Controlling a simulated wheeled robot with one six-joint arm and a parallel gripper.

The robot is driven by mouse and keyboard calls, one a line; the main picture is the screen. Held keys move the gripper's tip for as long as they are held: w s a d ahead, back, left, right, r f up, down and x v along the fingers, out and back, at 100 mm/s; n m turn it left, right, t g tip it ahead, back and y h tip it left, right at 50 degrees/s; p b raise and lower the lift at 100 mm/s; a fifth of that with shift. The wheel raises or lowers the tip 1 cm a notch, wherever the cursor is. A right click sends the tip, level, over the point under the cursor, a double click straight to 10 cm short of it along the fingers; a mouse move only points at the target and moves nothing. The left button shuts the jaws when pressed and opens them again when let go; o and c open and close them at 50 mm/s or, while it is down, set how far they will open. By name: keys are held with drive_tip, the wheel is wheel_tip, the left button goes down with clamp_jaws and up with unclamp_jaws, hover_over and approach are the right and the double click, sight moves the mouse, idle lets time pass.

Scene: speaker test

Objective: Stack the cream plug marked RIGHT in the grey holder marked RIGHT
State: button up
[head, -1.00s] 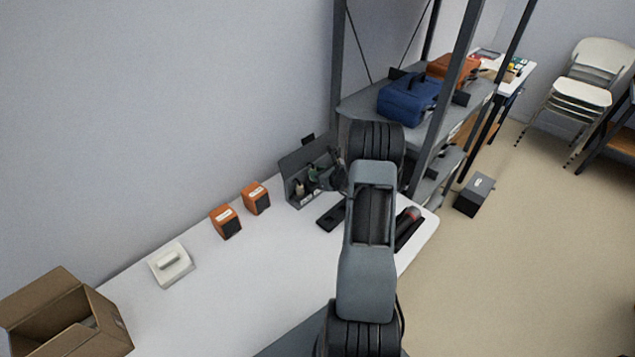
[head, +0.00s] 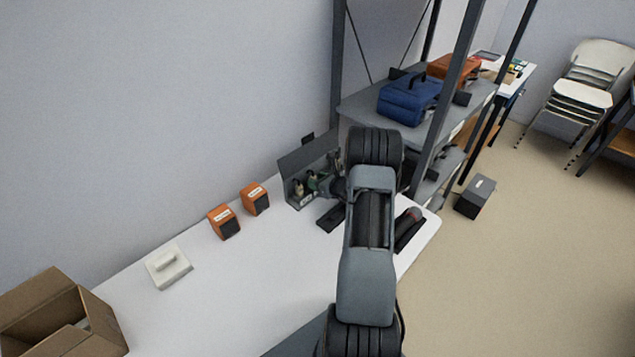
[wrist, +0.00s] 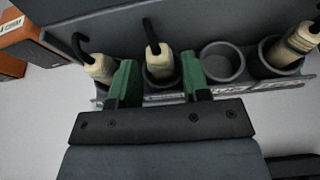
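A grey holder (wrist: 115,94) with a row of round cups and a tall back panel lies ahead in the wrist view; in the head view the holder (head: 295,200) stands at the far end of the white table. Cream plugs with black hooked cables stand in cups at the left (wrist: 98,67), middle (wrist: 160,66) and right (wrist: 296,42). One cup (wrist: 222,62) right of the middle is empty. My gripper (wrist: 158,78) is open, its green fingers either side of the middle plug with gaps showing. Labels on the holder are too small or hidden to read.
Two orange speakers (head: 224,222) (head: 255,199), a white block (head: 169,267) and an open cardboard box (head: 40,305) stand along the table to the left. A dark flat object (head: 331,217) lies in front of the holder. Shelving (head: 365,105) rises behind my arm.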

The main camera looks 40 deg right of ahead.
drive_tip(key=shift+o, duration=0.5)
drive_tip(key=shift+r, duration=0.1)
drive_tip(key=shift+r+p, duration=0.3)
drive_tip(key=shift+p, duration=0.15)
drive_tip(key=p+v, duration=0.3)
drive_tip(key=v, duration=0.8)
drive_tip(key=s+a+r+n+g+y, duration=0.1)
drive_tip(key=a+r+n+g+y, duration=0.25)
drive_tip(key=a+r+n, duration=0.4)
drive_tip(key=s+a+r+n+g+y, duration=0.15)
drive_tip(key=a+r+n+g, duration=0.3)
drive_tip(key=a+n, duration=0.65)
drive_tip(key=s+a+r+n+h, duration=0.3)
drive_tip(key=s+a+r+n, duration=0.1)
drive_tip(key=n, duration=0.4)
drive_tip(key=s+a+r+n+g+h, duration=0.1)
drive_tip(key=s+a+r+n+h, duration=0.3)
drive_tip(key=s+a+n, duration=0.2)
drive_tip(key=shift+s+r+n, duration=0.3)
drive_tip(key=shift+s+n, duration=0.55)
drive_tip(key=shift+s, duration=0.25)
